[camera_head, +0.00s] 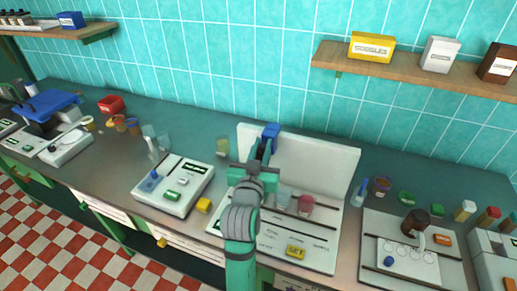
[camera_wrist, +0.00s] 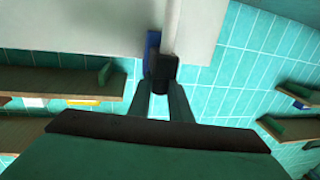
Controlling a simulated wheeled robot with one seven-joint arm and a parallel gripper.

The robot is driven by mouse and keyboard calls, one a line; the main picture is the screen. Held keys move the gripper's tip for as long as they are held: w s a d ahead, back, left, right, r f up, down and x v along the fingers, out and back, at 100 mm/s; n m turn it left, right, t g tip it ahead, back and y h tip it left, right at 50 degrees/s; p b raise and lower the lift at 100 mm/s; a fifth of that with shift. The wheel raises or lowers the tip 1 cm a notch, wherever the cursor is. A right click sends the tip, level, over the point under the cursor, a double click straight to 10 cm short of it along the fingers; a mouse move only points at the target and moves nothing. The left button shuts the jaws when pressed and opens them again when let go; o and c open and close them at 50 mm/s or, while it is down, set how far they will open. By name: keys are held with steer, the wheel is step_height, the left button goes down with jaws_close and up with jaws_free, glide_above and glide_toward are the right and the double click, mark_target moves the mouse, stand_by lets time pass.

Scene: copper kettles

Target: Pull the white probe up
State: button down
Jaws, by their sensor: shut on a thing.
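My gripper (camera_wrist: 165,90) is shut on a black block (camera_wrist: 166,72) in the wrist view. A white rod, apparently the white probe (camera_wrist: 172,25), runs from this block toward the top edge of that view. A blue piece (camera_wrist: 152,50) is beside the rod and block. In the head view my gripper (camera_head: 262,150) is in front of the white back panel (camera_head: 325,160) of a bench station, just below a blue block (camera_head: 271,131). My arm hides most of the probe there, so its lower end cannot be seen.
A clear beaker (camera_head: 284,196) and a pink-filled beaker (camera_head: 305,206) stand on the station, right of my arm. A yellow SET button (camera_head: 296,251) is at its front. A white device (camera_head: 173,186) is to the left. A shelf (camera_head: 420,74) is on the tiled wall.

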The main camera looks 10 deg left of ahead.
steer(key=c, duration=1.6)
jaws_free()
steer(key=s, duration=1.1)
steer(key=shift+a, duration=0.25)
steer(key=s+d+f+n+g+y, duration=0.1)
steer(key=s+d+f, duration=0.2)
steer(key=s+f, duration=0.55)
steer(key=s+d+f+n+y, duration=0.1)
steer(key=s+d+f+n, duration=0.3)
steer(key=f, duration=0.7)
steer(key=s+f+m, duration=0.1)
steer(key=s, duration=0.7)
steer(key=s+d+f+m+g+h, duration=0.1)
steer(key=s+f+m, duration=0.1)
steer(key=s, duration=0.6)
steer(key=s+d+f+m, duration=0.1)
steer(key=s+f, duration=0.1)
steer(key=s, duration=0.6)
steer(key=shift+m+g, duration=0.3)
